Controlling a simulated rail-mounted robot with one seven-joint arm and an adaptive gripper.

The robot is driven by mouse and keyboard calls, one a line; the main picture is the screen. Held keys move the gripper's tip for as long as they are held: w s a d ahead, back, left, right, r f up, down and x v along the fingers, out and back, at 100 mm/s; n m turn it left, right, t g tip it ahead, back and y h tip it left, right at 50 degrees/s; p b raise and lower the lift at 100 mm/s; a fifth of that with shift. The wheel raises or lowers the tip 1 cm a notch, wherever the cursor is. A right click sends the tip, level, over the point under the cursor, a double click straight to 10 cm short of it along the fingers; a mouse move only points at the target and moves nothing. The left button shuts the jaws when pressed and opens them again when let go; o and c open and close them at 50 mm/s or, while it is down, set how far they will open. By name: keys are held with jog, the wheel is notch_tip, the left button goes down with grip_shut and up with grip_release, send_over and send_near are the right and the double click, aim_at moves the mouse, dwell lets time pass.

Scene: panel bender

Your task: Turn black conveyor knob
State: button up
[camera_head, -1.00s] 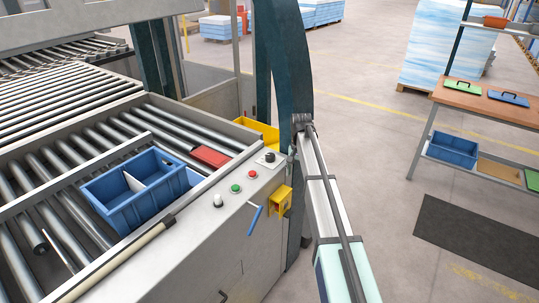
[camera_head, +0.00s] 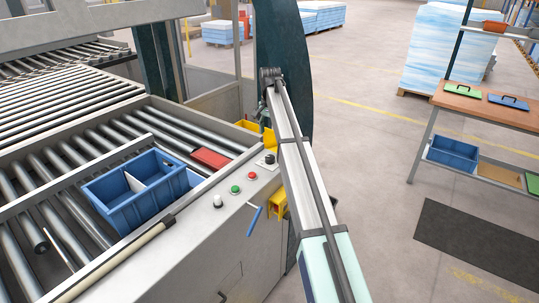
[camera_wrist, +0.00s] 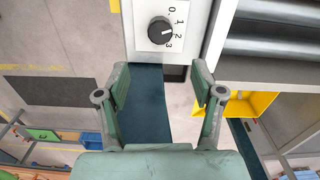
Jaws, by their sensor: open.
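The black conveyor knob (camera_wrist: 160,31) shows in the wrist view at the top, on a white plate with the marks 0, 1, 2 and 3. Its pointer line aims to the right, near the 2. My gripper (camera_wrist: 160,82) is open and empty, with its fingers apart below the knob in that view and not touching it. In the head view the knob (camera_head: 268,158) sits at the far right end of the control panel, just left of my arm. The gripper (camera_head: 270,76) is at the far end of my arm, beyond the panel.
A red button (camera_head: 252,176), a green button (camera_head: 235,189) and a white button (camera_head: 217,201) line the panel. A blue lever (camera_head: 254,220) and a yellow bracket (camera_head: 277,203) stick out from its side. A blue bin (camera_head: 128,203) and a red box (camera_head: 211,158) lie on the rollers.

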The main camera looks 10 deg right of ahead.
aim_at(270, 157)
notch_tip(270, 157, down, 12)
jog(key=p, duration=0.3)
jog(key=c, duration=1.1)
